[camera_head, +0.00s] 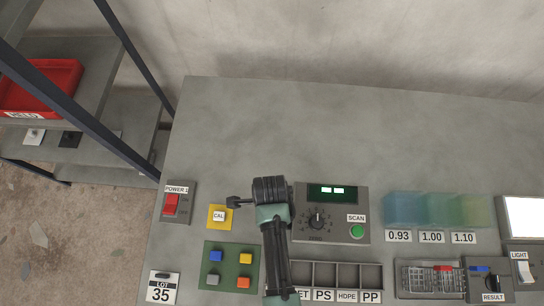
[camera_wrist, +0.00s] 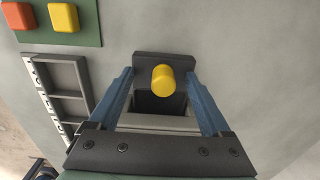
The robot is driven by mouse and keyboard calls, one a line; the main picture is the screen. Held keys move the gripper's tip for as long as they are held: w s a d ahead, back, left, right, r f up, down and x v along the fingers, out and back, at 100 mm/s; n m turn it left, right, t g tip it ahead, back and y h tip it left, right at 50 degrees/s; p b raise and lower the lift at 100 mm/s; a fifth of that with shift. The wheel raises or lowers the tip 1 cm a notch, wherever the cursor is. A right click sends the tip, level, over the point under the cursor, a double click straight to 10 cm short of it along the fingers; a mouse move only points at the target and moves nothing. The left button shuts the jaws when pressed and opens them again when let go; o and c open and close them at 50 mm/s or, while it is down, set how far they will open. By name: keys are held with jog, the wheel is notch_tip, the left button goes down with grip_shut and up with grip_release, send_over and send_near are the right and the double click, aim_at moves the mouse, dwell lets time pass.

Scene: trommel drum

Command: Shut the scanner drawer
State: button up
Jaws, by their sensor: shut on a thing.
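The scanner (camera_head: 330,190) is a grey box in the head view with a dark display, a knob and a green button. A small dark piece sticks out left of my wrist there, too small to tell apart. In the wrist view the scanner drawer (camera_wrist: 165,58) shows as a dark end plate with a dark hollow behind it. A rounded yellow piece (camera_wrist: 163,81) shows at the plate; I cannot tell if it is fixed. My gripper (camera_wrist: 160,72) has its blue fingers at the two sides of the drawer, shut on it.
A yellow CAL pad (camera_head: 219,217) and a red power switch (camera_head: 171,204) lie to the left. A green mat (camera_head: 228,248) with coloured blocks and a row of labelled bins (camera_head: 350,275) lie nearer. The table's back is clear.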

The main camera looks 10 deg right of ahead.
jog(key=shift+s+d+f+p, duration=0.1)
jog(key=shift+s+d+p, duration=0.1)
jog(key=shift+d, duration=0.35)
jog(key=shift+s+d+f+p, duration=0.1)
jog(key=shift+s+d+f, duration=0.1)
jog(key=shift+d, duration=0.35)
jog(key=shift+s+d+f+p, duration=0.1)
jog(key=shift+s+d, duration=0.1)
jog(key=shift+d, duration=0.35)
jog(key=o, duration=0.8)
jog(key=shift+d, duration=0.1)
jog(key=r+p, duration=0.7)
jog(key=shift+w+r+p, duration=0.2)
jog(key=shift+w+p, duration=0.05)
jog(key=shift+p, duration=0.1)
